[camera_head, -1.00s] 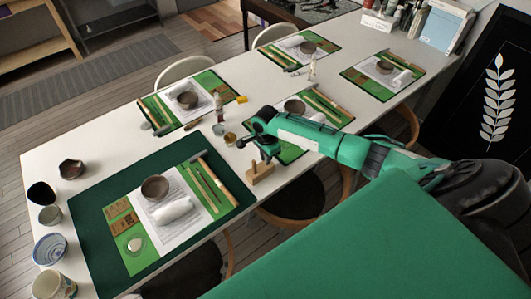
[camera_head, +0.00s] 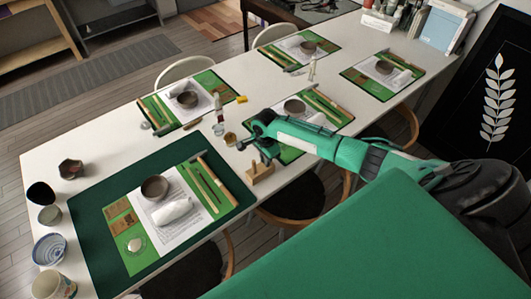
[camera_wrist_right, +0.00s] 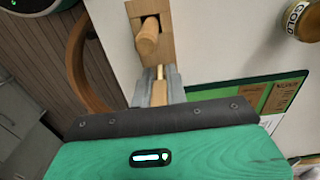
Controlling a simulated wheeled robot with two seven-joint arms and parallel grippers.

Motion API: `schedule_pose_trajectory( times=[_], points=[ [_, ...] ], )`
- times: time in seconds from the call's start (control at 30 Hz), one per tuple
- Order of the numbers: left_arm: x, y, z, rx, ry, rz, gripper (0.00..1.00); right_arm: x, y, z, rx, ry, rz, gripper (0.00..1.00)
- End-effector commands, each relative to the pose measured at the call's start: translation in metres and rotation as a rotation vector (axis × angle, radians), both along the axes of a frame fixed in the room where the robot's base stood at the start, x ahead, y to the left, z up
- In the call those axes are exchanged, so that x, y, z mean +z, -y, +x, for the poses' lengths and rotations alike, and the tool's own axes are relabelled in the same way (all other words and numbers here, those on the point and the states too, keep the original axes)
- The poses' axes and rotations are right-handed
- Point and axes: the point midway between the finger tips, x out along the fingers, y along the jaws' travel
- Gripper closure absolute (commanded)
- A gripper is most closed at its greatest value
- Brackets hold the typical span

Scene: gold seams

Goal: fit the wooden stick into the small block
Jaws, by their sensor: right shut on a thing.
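The small wooden block (camera_head: 260,173) stands on the white table near its front edge, just below my right gripper (camera_head: 264,157). In the right wrist view the block (camera_wrist_right: 165,48) lies ahead of the fingertips, with a round wooden peg (camera_wrist_right: 148,36) sticking up from it. My right gripper (camera_wrist_right: 159,88) is shut on the wooden stick (camera_wrist_right: 160,73); only a short pale length shows between the fingers. The stick's end is close to the block's near end; I cannot tell whether they touch. My left gripper is not in view.
A dark green mat (camera_head: 92,226) with a place setting lies at the left. Cups and bowls line the table's left end. Small jars (camera_head: 230,139) stand just left of the gripper. A gold-lidded jar (camera_wrist_right: 306,18) shows in the wrist view. Stools stand below the front edge.

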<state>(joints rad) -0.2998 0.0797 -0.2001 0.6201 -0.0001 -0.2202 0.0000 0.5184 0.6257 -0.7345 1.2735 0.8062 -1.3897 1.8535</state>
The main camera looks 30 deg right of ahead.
Motion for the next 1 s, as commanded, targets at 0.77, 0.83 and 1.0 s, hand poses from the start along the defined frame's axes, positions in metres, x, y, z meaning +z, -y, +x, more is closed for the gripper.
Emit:
schedule_pose_trajectory(
  times=[0.77,0.83,1.0],
  points=[
    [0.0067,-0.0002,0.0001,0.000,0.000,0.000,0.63,-0.0045,-0.0003,0.0001,0.000,0.000,0.000,0.78],
    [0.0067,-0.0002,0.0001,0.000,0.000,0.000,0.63,-0.0045,-0.0003,0.0001,0.000,0.000,0.000,0.64],
    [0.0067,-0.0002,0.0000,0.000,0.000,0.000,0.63,-0.0045,-0.0003,0.0001,0.000,0.000,0.000,0.60]
  ],
)
